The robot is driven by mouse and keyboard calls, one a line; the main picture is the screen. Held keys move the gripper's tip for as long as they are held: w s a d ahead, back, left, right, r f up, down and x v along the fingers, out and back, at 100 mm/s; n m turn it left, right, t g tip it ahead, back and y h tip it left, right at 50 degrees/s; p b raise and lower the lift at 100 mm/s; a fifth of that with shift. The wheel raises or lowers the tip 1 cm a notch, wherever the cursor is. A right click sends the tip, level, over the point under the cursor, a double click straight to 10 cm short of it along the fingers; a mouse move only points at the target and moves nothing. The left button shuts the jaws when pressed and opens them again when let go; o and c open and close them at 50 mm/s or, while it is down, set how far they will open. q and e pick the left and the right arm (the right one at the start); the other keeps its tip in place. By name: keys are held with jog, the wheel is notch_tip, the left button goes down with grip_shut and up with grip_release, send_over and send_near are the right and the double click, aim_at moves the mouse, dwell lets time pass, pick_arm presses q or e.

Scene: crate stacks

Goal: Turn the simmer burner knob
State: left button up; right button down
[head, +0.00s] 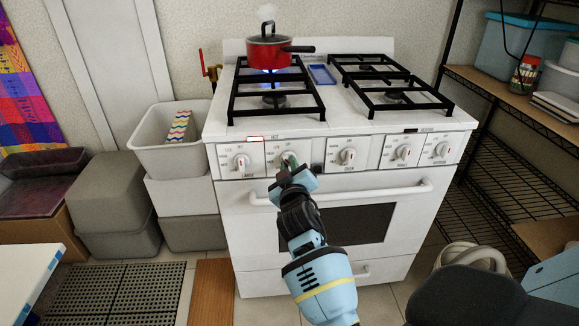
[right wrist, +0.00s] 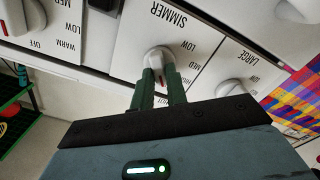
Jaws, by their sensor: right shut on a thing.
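The simmer knob (right wrist: 157,57) is a pale dial on a white panel printed SIMMER, with LOW beside it. My right gripper (right wrist: 159,82) is shut on this knob, its two dark green fingers on either side of the dial. In the head view my right gripper (head: 289,166) reaches up from below to the second knob from the left on the front of the white stove (head: 240,200), and its fingers hide much of that knob. The knob's exact pointer angle cannot be told. My left gripper is not in view.
A red pot (head: 268,50) steams on the back left burner above a blue flame. Other knobs (head: 347,156) flank the held one. The oven handle (head: 390,190) runs just below. Bins (head: 165,150) stand left, a wire shelf (head: 510,140) right.

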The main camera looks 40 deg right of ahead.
jog(key=n+p, duration=0.1)
jog(key=n, duration=0.2)
jog(key=shift+n, duration=0.4)
jog(key=shift+n+p, duration=0.35)
jog(key=shift+n, duration=0.85)
jog(key=shift+f+n, duration=0.1)
jog(key=shift+n, duration=0.2)
jog(key=c, duration=1.4)
grip_release()
jog(key=shift+a, duration=0.1)
jog(key=v, duration=0.7)
jog(key=shift+s, duration=0.35)
